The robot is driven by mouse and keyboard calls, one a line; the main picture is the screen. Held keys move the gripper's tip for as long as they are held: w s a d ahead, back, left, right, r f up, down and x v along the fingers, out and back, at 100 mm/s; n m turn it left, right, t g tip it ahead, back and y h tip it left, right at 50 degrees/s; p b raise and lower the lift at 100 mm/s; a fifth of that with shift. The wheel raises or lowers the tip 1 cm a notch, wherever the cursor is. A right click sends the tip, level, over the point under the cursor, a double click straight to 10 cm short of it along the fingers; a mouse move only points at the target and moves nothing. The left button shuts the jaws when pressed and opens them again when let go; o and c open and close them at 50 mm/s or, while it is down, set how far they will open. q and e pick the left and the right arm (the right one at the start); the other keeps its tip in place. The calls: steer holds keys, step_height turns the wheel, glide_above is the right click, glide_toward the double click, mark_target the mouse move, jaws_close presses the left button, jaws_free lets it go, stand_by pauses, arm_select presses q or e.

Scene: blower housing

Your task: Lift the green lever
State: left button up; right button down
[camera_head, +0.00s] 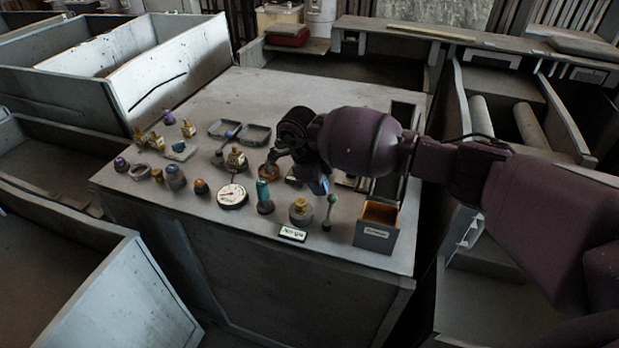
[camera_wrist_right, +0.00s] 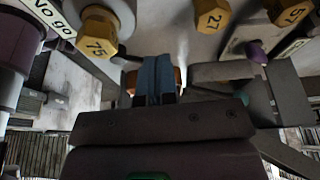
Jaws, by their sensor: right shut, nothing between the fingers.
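A small lever with a green knob (camera_head: 331,200) stands upright near the front right of the grey worktop, on a thin stem with a dark base. My right gripper (camera_head: 319,186) is just behind and left of its knob in the head view. Its blue fingers are shut together and empty; they also show in the right wrist view (camera_wrist_right: 156,78). I cannot tell whether they touch the lever. A teal knob (camera_wrist_right: 243,98) shows right of the fingers in the wrist view; I cannot tell if it is the lever's. My left gripper is not in view.
A teal upright handle (camera_head: 264,193), a brass knob (camera_head: 300,209) and a dial gauge (camera_head: 232,196) stand left of the lever. An orange-lined open box (camera_head: 378,226) is close on its right. Several other knobs crowd the left. The worktop's back (camera_head: 270,92) is clear.

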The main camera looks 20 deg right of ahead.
steer(key=shift+s+d+m+g+y, duration=0.1)
steer(key=shift+d+m+g+y, duration=0.05)
steer(key=shift+d+m, duration=0.4)
steer(key=shift+s+d+m+g+y, duration=0.15)
steer(key=shift+d+m, duration=0.15)
steer(key=shift+m, duration=0.45)
stand_by(0.4)
steer(key=shift+s+d+m, duration=0.15)
steer(key=shift+d+m, duration=0.4)
steer(key=shift+m, duration=0.35)
steer(key=shift+s+d+f, duration=0.1)
steer(key=shift+s+d, duration=0.2)
steer(key=shift+d, duration=0.15)
stand_by(3.8)
stand_by(0.7)
